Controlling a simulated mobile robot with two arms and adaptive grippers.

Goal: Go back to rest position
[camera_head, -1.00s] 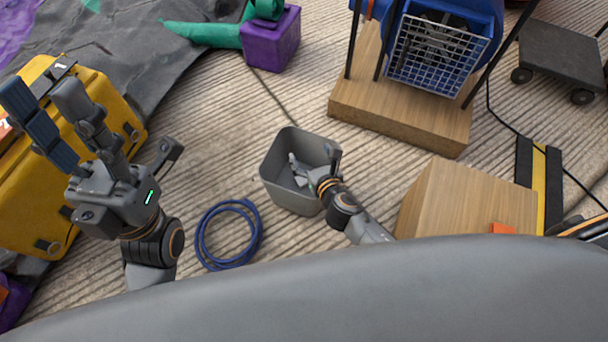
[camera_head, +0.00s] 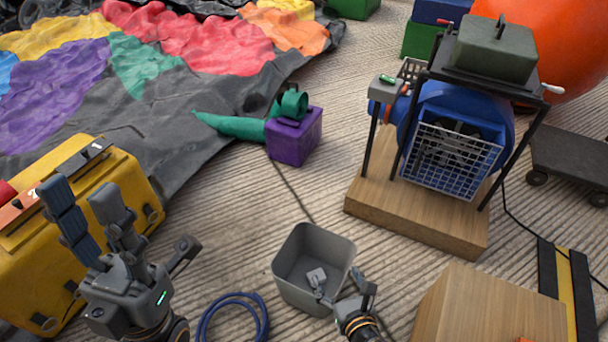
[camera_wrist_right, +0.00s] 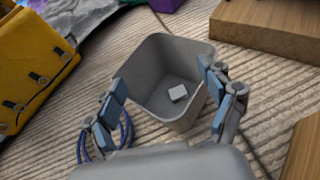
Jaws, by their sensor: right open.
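My left gripper (camera_head: 125,222) is raised at the left in the head view, its fingers spread and nothing between them. My right gripper (camera_head: 344,290) is at the near right side of a grey bin (camera_head: 294,285), partly cut off by the lower edge. In the right wrist view my right gripper (camera_wrist_right: 162,82) has its fingers wide apart and empty, with the bin (camera_wrist_right: 160,60) beyond and between them. A small pale block (camera_wrist_right: 178,92) lies on the bin's floor.
A yellow case (camera_head: 30,265) stands beside my left gripper. A blue hose coil (camera_head: 235,315) lies left of the bin. A wooden box (camera_head: 490,310) is to the right. A blue blower (camera_head: 455,125) on a wooden base and a purple block (camera_head: 295,138) stand farther back.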

